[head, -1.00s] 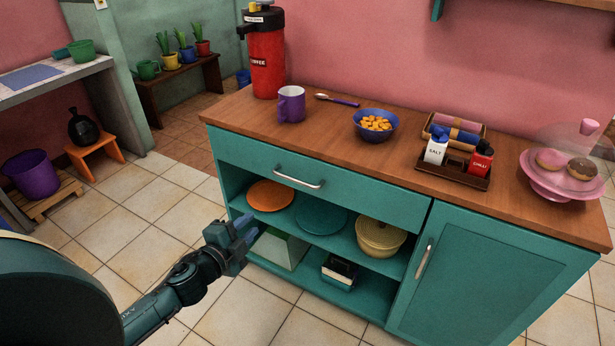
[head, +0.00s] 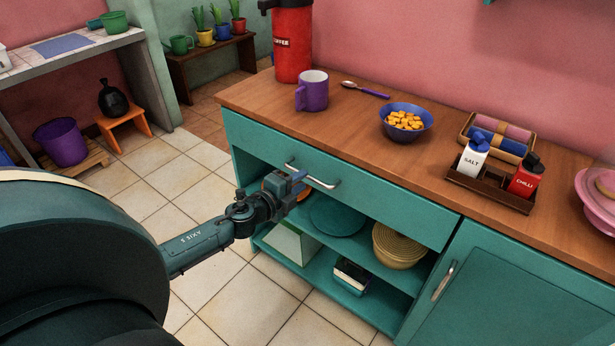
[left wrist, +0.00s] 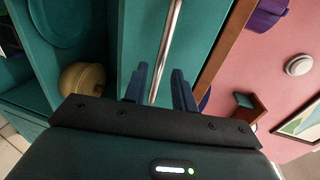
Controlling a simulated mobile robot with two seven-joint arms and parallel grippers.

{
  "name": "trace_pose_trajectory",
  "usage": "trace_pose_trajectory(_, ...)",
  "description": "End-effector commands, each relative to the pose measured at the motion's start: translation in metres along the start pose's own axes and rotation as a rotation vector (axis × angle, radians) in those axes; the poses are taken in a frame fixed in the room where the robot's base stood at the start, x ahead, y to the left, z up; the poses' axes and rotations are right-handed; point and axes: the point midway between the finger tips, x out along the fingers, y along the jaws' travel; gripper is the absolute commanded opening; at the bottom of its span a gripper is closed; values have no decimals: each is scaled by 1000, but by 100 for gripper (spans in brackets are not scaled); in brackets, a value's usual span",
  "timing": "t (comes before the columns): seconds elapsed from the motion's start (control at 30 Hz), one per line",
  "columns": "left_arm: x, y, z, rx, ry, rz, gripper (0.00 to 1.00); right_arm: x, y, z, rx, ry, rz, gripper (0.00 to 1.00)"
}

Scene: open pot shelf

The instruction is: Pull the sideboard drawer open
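The sideboard drawer (head: 400,205) is a teal front under the wooden top and sits flush, closed. Its silver bar handle (head: 322,183) shows in the head view and runs upward through the left wrist view (left wrist: 172,35). My left gripper (head: 299,181) is at the left part of the handle. In the left wrist view its two blue fingers (left wrist: 160,75) are apart, with the bar showing between them. I cannot tell whether the fingertips reach past the bar or touch it. My right gripper is not in view.
Below the drawer, open shelves hold a teal plate (head: 338,216) and a yellow pot (head: 398,246). A cupboard door (head: 510,290) is on the right. A purple mug (head: 312,92), a blue bowl (head: 406,122) and a condiment tray (head: 488,188) stand on top. Tiled floor in front is clear.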

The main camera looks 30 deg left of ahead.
Motion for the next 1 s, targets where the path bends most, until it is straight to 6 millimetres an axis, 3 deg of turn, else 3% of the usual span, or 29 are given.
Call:
trace_pose_trajectory(0.23,32,0,-1,-3,1,0,27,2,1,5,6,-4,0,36)
trace_pose_trajectory(0.63,39,1,-1,-2,1,1,27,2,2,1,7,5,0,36)
trace_pose_trajectory(1.0,39,0,-1,-2,1,1,0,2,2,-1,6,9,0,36)
